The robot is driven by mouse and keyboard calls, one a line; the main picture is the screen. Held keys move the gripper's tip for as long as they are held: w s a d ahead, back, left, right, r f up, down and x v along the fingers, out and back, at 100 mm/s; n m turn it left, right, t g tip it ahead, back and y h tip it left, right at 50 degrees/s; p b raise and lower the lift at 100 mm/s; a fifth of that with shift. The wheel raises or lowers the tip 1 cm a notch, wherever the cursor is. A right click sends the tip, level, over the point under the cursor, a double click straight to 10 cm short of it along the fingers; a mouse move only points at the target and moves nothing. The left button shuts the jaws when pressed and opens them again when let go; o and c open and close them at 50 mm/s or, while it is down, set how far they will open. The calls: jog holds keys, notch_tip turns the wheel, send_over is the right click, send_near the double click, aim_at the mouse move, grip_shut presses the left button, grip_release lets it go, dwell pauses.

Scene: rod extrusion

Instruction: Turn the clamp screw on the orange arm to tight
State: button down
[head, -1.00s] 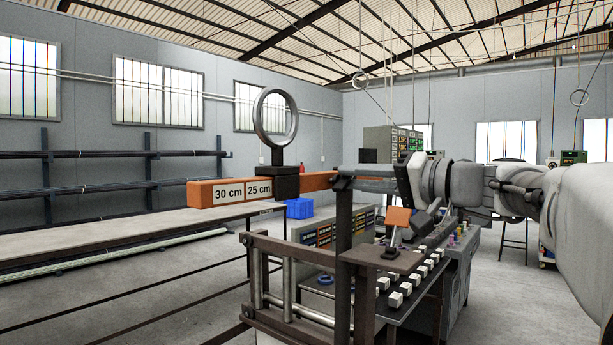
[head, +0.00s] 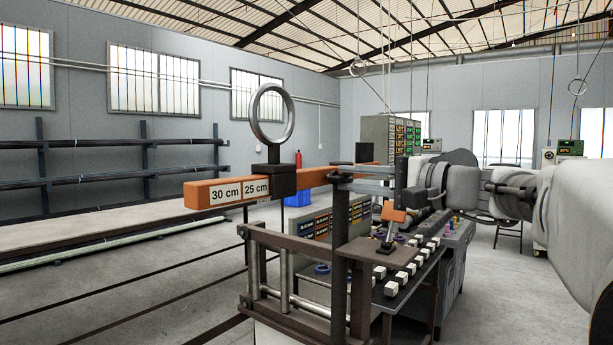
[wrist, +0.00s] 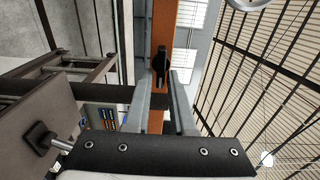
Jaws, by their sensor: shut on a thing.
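The orange arm (head: 206,194) runs horizontally above a dark frame, with labels "30 cm" and "25 cm" on its left end. A black block with a grey ring (head: 272,117) sits on it. In the wrist view the orange arm (wrist: 163,28) runs upward through the middle, and the black clamp screw (wrist: 161,62) shows against it. My gripper (wrist: 160,80) has its grey fingers on either side of the screw, shut on it. In the head view my gripper (head: 350,175) reaches in from the right at the frame's post, which partly hides the screw.
The dark post and frame (head: 345,250) stand below my gripper. A small ledge with an orange-topped lever (head: 391,217) is just under the fingers. A control desk with white buttons (head: 402,277) stands behind.

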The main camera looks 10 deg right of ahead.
jog(key=shift+a+f, duration=0.15)
jog(key=shift+f, duration=0.1)
jog(key=c, duration=0.9)
grip_release()
jog(key=shift+r, duration=0.15)
jog(key=shift+s+d, duration=0.35)
jog(key=shift+d, duration=0.05)
jog(key=v, duration=1.6)
jog(key=shift+s+d, duration=0.15)
jog(key=shift+s, duration=0.05)
